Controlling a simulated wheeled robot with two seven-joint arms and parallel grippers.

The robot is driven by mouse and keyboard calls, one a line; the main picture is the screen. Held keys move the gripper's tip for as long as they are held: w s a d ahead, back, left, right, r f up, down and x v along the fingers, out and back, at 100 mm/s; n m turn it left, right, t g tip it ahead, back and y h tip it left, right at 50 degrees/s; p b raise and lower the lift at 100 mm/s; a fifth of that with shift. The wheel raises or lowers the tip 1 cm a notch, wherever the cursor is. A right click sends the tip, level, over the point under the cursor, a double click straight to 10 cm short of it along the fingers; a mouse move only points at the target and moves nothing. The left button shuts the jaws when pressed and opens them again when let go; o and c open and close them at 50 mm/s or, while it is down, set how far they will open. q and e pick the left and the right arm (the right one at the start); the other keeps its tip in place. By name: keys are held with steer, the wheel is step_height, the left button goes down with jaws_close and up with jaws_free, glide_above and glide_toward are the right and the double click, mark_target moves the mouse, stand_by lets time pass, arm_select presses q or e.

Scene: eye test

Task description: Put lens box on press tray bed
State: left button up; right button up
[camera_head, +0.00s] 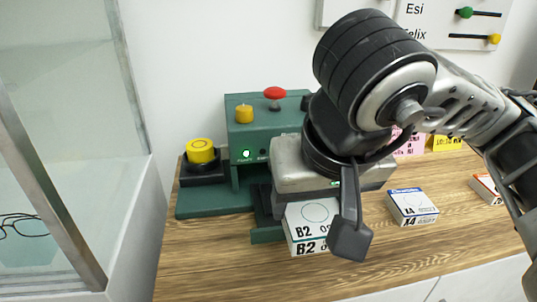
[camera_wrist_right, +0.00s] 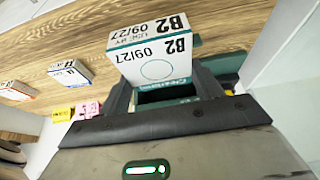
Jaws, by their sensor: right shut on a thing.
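A white and teal lens box marked B2 (camera_head: 307,243) is held between the fingers of my right gripper (camera_head: 315,222). In the wrist view the lens box (camera_wrist_right: 150,58) sits between the two dark fingers, its printed face showing. The green press (camera_head: 243,135) stands on the table behind the gripper, with a red knob on top and a lit green lamp. A dark green part at its front, seemingly the tray bed (camera_head: 264,234), shows just left of the box; my gripper and the box hide much of it. I cannot tell whether the box touches it. My left gripper is not in view.
A blue-marked X4 box (camera_head: 412,206) and an orange-marked box (camera_head: 486,188) lie to the right on the wooden table (camera_head: 205,262). A yellow button (camera_head: 200,150) on a black base stands left of the press. A glass-sided case (camera_head: 60,150) stands at the left.

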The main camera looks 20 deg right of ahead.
steer(key=w+d+f+p, duration=0.1)
steer(key=w+p, duration=0.1)
steer(key=w, duration=0.2)
steer(key=w+d+p, duration=0.1)
steer(key=w+p, duration=0.1)
steer(key=w, duration=0.3)
steer(key=w+d+f+p, duration=0.1)
steer(key=w, duration=0.4)
steer(key=shift+d+f+p, duration=0.3)
steer(key=shift+p, duration=0.1)
step_height(320, 180, down, 4)
steer(key=shift+f, duration=0.1)
steer(key=shift+w+f, duration=0.15)
steer(key=shift+f, duration=0.05)
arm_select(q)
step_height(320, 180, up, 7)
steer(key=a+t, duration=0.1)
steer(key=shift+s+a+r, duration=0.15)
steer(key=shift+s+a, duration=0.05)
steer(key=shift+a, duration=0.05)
arm_select(e)
steer(key=shift+f, duration=0.1)
